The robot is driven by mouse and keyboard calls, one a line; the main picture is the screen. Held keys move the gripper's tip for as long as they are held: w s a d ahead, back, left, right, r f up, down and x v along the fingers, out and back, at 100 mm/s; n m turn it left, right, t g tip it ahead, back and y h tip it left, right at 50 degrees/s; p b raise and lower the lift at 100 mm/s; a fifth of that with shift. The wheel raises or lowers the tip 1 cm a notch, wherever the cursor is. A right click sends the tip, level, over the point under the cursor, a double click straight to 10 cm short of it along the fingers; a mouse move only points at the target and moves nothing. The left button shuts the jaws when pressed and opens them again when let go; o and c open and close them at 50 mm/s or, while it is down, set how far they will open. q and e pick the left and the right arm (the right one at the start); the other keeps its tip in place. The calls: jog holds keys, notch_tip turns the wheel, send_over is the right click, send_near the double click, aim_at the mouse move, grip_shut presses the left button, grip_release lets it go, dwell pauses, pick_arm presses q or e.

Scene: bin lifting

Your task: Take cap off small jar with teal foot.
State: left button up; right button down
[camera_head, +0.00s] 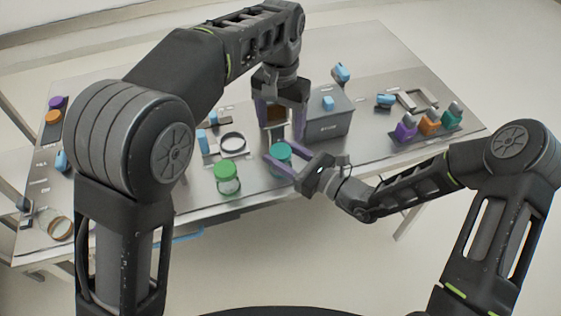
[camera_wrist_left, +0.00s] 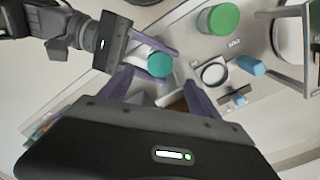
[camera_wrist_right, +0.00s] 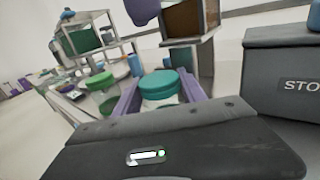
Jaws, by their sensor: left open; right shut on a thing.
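The small jar with the teal cap (camera_head: 280,151) stands near the front edge of the table; its teal cap also shows in the left wrist view (camera_wrist_left: 160,64) and the right wrist view (camera_wrist_right: 160,85). My right gripper (camera_head: 283,160) comes in from the right and is shut on the jar's body, below the cap. My left gripper (camera_head: 285,132) points down above and just behind the jar; it is open and empty, its fingers apart. The jar's foot is hidden.
A green-capped jar (camera_head: 227,178) stands left of the teal one. A black ring (camera_head: 232,142) lies behind it. A grey box (camera_head: 328,118) is at the right rear, close to my left gripper. Purple, orange and green items (camera_head: 428,125) sit at the far right.

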pick_arm(q)
jog(key=shift+o, duration=0.7)
jog(key=shift+d+r, duration=0.1)
jog(key=shift+r, duration=0.2)
jog(key=s+a+r+m+t+h, duration=0.1)
jog(key=s+a+r+t+h, duration=0.1)
jog(key=s+a+t, duration=0.1)
jog(key=shift+s+r+t+h, duration=0.3)
jog(key=shift+s+r+t, duration=0.1)
jog(key=shift+s, duration=0.3)
